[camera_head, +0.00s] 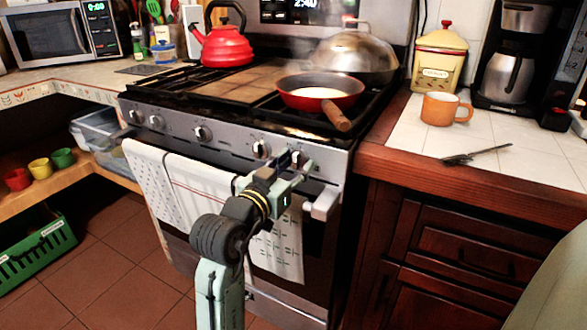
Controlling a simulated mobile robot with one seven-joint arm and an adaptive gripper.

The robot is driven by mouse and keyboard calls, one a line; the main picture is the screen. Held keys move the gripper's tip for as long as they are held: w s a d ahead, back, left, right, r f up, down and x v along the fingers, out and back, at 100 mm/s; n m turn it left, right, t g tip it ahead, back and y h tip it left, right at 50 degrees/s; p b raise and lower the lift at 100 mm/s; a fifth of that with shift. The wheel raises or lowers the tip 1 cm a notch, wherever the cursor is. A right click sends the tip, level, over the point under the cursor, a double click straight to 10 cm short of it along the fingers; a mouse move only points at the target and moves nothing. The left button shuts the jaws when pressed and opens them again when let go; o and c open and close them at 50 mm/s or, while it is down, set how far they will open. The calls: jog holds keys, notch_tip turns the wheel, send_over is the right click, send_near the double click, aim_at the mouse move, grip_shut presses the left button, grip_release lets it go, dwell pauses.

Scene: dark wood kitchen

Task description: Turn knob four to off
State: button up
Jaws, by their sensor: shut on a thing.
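A knob (202,133) sits near the middle of the panel, and two more are at the left end. No knob labels are readable, and I cannot tell the dial positions.
The oven handle (322,204) and hanging towels (155,180) are below the panel, close to my arm. A red pan (318,94) with its wooden handle (336,115) overhanging the front, a domed lid (352,55) and a red kettle (223,45) are on the stovetop.

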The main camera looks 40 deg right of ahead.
dwell(0.3)
jog(key=o, duration=0.9)
jog(key=shift+a, duration=0.1)
jog(key=v, duration=0.7)
jog(key=shift+a, duration=0.15)
